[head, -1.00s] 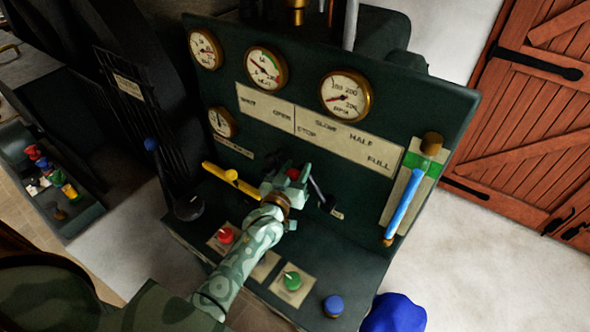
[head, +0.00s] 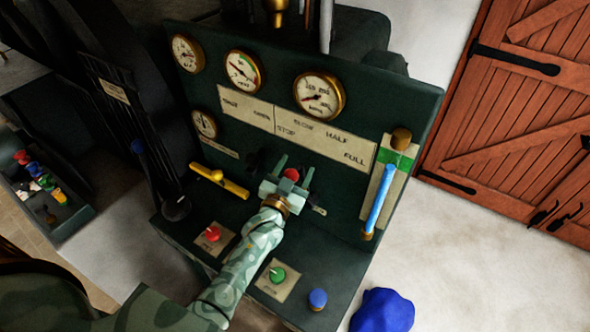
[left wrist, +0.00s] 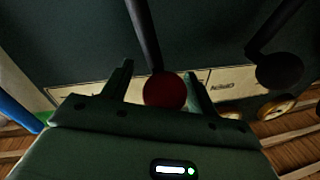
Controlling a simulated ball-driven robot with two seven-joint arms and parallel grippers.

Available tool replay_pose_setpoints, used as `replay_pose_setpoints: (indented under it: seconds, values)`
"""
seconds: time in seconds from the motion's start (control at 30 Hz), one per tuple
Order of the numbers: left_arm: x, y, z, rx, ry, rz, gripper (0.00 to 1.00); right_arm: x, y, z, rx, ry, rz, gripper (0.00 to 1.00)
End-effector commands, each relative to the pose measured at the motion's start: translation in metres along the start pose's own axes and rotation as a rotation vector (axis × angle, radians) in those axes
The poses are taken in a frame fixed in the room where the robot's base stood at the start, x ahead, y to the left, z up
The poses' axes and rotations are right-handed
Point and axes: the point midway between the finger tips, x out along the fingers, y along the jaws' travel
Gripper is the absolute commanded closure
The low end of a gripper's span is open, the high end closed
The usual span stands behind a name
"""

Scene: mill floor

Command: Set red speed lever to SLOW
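The red speed lever's round red knob (head: 291,174) shows in the head view in front of the dark panel, below the plate marked SLOW, HALF, STOP and FULL (head: 325,139). My left gripper (head: 294,167) is open, with its fingers on either side of the knob. In the left wrist view the red knob (left wrist: 165,91) on its dark rod (left wrist: 145,35) sits between the open fingertips (left wrist: 160,82). I see a gap on the left; contact on the right is unclear. My gripper hides much of the lever in the head view. My right gripper is not in view.
A black-knobbed lever (left wrist: 279,70) is close by in the left wrist view. Gauges (head: 318,95) line the panel top.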

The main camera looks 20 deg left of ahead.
Motion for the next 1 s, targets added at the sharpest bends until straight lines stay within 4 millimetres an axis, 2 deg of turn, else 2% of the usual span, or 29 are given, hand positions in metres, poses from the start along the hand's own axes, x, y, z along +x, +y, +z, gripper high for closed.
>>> replay_pose_setpoints:
  seconds: [0.13, 0.27, 0.6, 0.7, 0.83, 1.0]
  values:
    - [-0.005, 0.0, 0.0, -0.001, 0.0, 0.0, 0.41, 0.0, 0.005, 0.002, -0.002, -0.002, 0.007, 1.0]
    - [-0.025, 0.001, 0.001, -0.001, -0.002, 0.001, 0.41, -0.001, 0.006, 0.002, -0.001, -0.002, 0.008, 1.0]
    - [-0.116, 0.001, 0.001, 0.001, -0.004, 0.001, 0.41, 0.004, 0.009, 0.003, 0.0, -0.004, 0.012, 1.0]
    - [-0.137, 0.002, 0.001, 0.001, -0.003, 0.001, 0.41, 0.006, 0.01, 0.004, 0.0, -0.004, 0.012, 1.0]
    - [-0.155, 0.002, 0.0, 0.001, -0.001, 0.001, 0.41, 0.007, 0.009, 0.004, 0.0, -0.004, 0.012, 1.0]
    - [-0.163, 0.002, 0.0, 0.002, 0.0, 0.001, 0.41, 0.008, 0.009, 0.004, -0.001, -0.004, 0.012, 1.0]
